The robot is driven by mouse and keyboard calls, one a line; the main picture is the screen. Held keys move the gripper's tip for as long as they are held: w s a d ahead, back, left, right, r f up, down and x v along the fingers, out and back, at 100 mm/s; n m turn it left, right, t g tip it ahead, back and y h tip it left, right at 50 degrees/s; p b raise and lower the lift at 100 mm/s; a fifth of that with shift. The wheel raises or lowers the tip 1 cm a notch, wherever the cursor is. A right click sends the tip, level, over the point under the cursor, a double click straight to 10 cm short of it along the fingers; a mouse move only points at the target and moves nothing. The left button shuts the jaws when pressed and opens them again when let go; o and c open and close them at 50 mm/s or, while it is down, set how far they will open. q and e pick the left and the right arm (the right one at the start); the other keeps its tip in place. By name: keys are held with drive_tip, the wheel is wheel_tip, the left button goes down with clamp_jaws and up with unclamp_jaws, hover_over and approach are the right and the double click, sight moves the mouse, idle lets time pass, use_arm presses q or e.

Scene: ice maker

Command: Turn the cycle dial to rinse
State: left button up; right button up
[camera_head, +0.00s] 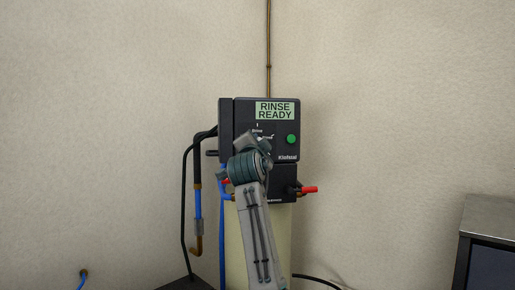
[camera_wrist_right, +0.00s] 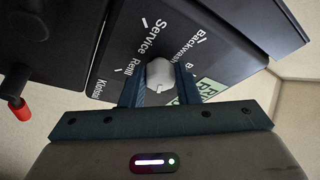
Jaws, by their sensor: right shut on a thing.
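The cycle dial (camera_wrist_right: 160,74) is a pale round knob on the black control panel. In the right wrist view, labels around it read Service, Backwash and Refill, and one more is cut off by a finger. My right gripper (camera_wrist_right: 160,92) is shut on the dial, one dark finger on each side. In the head view my right gripper (camera_head: 256,141) and wrist cover the dial. A small dark mark shows on the dial's lower part, but which label it points to is unclear. The green display (camera_head: 275,111) reads RINSE READY. My left gripper is out of view.
A green button (camera_head: 291,139) sits right of the dial. A red-handled valve (camera_head: 308,190) sticks out at the lower right. Blue and black hoses (camera_head: 197,185) hang on the left. A dark metal cabinet (camera_head: 490,240) stands at the far right.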

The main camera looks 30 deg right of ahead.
idle(0.3)
drive_tip(key=o, duration=1)
drive_tip(key=shift+c, duration=0.2)
use_arm(q)
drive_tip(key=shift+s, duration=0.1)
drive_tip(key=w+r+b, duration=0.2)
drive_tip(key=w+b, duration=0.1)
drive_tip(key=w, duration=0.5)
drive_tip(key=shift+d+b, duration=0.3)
drive_tip(key=shift+b, duration=0.05)
use_arm(e)
drive_tip(key=v, duration=1.1)
drive_tip(key=shift+w+f, duration=0.1)
